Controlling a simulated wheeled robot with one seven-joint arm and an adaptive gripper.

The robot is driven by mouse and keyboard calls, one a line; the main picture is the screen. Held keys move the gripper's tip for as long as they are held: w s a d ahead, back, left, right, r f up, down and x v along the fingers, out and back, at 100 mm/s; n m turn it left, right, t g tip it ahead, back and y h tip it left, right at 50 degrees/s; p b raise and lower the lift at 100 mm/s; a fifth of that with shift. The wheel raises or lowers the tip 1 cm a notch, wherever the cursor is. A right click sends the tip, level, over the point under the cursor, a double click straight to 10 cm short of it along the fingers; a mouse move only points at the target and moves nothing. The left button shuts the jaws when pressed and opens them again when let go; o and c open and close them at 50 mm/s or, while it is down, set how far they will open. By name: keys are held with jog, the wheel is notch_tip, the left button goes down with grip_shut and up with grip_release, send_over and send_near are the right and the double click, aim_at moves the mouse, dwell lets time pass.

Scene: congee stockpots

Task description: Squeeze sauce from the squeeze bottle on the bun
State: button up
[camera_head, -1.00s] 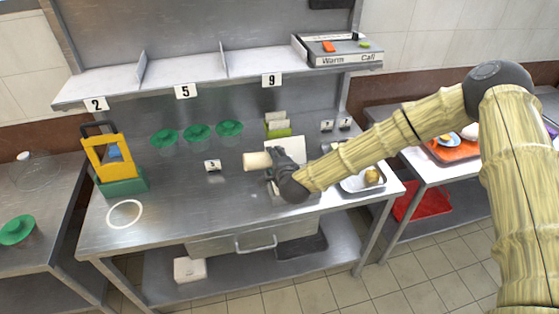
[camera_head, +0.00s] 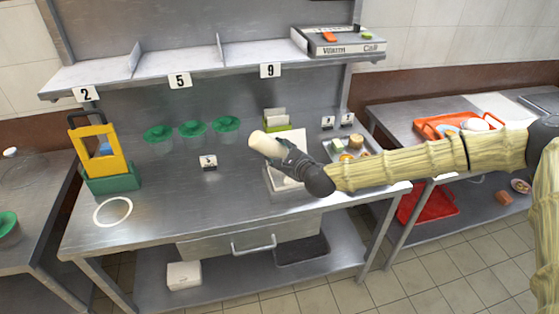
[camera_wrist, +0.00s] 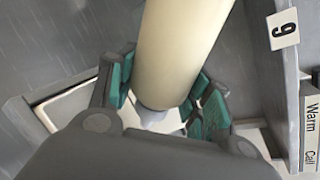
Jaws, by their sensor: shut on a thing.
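The squeeze bottle (camera_head: 264,144) is a cream cylinder held above the steel table, tilted with its far end up and to the left. My gripper (camera_head: 280,152) is shut on it. In the wrist view the bottle (camera_wrist: 180,45) runs up between the green-padded fingers (camera_wrist: 165,95), its grey narrower end low between them. A steel tray (camera_head: 329,150) with several small food items lies right of my gripper, partly behind my arm. A round yellowish item (camera_head: 345,157) on it may be the bun; it is too small to tell.
Green-lidded containers (camera_head: 192,129) line the back. A yellow-and-green rack (camera_head: 104,160) and white ring (camera_head: 113,211) are at left. A numbered shelf (camera_head: 205,72) overhangs.

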jog(key=shift+w+d+f+m+y+b, duration=0.15)
jog(key=shift+d+m+y+b, duration=0.45)
jog(key=shift+b, duration=1.6)
jog(key=shift+w+d+f+m+y+b, duration=0.25)
jog(key=shift+m+b, duration=0.55)
jog(key=shift+b, duration=1.4)
jog(key=shift+s+r, duration=0.15)
jog(key=shift+r+m+b, duration=0.2)
jog(key=shift+m+b, duration=0.1)
jog(key=shift+b, duration=0.15)
jog(key=shift+s+d+b, duration=0.1)
jog(key=shift+s+b, duration=0.05)
jog(key=shift+b, duration=0.2)
jog(key=shift+o, duration=0.5)
jog(key=c, duration=0.4)
jog(key=shift+c, duration=0.2)
